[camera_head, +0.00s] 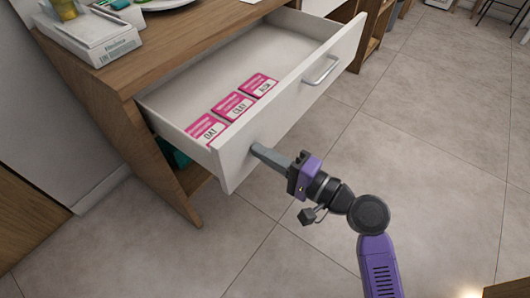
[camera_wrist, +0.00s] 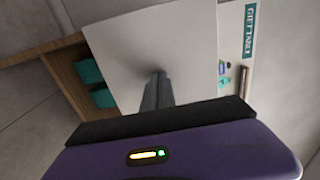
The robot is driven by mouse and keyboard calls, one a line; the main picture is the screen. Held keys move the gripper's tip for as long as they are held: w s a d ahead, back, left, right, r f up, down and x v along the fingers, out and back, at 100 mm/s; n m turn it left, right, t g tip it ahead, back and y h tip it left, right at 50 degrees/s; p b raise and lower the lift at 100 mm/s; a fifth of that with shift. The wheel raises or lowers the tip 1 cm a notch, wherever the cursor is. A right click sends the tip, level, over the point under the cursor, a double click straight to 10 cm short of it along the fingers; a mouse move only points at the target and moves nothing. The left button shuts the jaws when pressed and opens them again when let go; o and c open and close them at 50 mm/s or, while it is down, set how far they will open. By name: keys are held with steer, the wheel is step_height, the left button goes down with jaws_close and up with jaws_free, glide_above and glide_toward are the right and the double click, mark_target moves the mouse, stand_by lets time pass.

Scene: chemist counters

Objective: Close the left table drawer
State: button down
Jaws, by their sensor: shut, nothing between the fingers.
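The left table drawer (camera_head: 255,60) is pulled well out of the wooden table (camera_head: 105,90). Its white front panel (camera_head: 290,100) has a metal bar handle (camera_head: 321,70). Three pink-and-white boxes (camera_head: 232,106) lie inside along the front. My gripper (camera_head: 258,150) is shut and empty, its fingertips at the left part of the front panel's outer face, left of the handle. In the wrist view the shut fingers (camera_wrist: 158,85) point at the white front panel (camera_wrist: 150,45); whether they touch it I cannot tell.
A box-like device (camera_head: 90,35) stands on the table top. Teal items (camera_wrist: 88,72) sit on a shelf below the drawer. Another drawer and open shelving (camera_head: 372,30) are to the right. The tiled floor (camera_head: 430,170) in front is clear.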

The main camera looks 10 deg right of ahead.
steer(key=b, duration=0.5)
glide_above(185, 120)
steer(key=d, duration=0.1)
steer(key=shift+s+d+f, duration=0.1)
steer(key=shift+s, duration=0.25)
steer(key=shift+w+a+b, duration=0.4)
steer(key=shift+w+a+r, duration=0.1)
steer(key=shift+r, duration=0.25)
